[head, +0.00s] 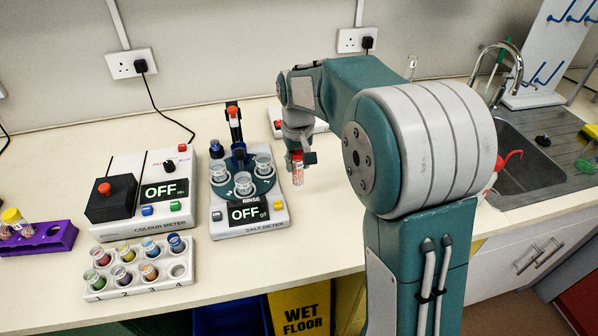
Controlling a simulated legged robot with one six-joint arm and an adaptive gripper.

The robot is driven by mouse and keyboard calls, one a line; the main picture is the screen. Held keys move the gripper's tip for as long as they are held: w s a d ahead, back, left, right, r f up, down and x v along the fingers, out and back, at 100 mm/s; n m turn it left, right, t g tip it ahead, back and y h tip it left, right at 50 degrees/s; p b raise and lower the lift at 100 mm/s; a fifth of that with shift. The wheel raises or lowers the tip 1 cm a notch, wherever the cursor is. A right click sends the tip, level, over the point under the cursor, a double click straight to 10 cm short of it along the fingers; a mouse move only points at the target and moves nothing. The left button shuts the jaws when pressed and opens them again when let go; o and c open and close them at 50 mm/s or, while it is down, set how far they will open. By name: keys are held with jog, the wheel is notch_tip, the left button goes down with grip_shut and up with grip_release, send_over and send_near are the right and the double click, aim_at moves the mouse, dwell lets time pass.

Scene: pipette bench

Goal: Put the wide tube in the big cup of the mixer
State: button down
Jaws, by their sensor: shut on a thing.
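My gripper (298,157) is shut on a clear tube (298,174) with a red top and reddish specks. It holds the tube upright, just right of the salt meter and apart from its cups. I take this as the wide tube, but its width is hard to judge. No device is readably labelled as a mixer. A low white device (275,121) with a red button stands at the back, mostly hidden behind my arm; it may be the mixer. No big cup shows on its visible part.
The salt meter (249,226) has several clear cups and an upright red-topped holder. Left are the colour meter (143,205), a white rack (137,280) of coloured tubes and a purple rack (40,240) with yellow-capped tubes. A sink (540,150) is right. Counter front of my gripper is clear.

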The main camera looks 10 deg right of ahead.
aim_at(299, 173)
jog(key=shift+w+d+f, duration=0.15)
jog(key=shift+w+f, duration=0.05)
jog(key=shift+f, duration=0.15)
jog(key=shift+w+d+f, duration=0.1)
jog(key=shift+f, duration=1.55)
jog(key=shift+c, duration=1.9)
grip_release()
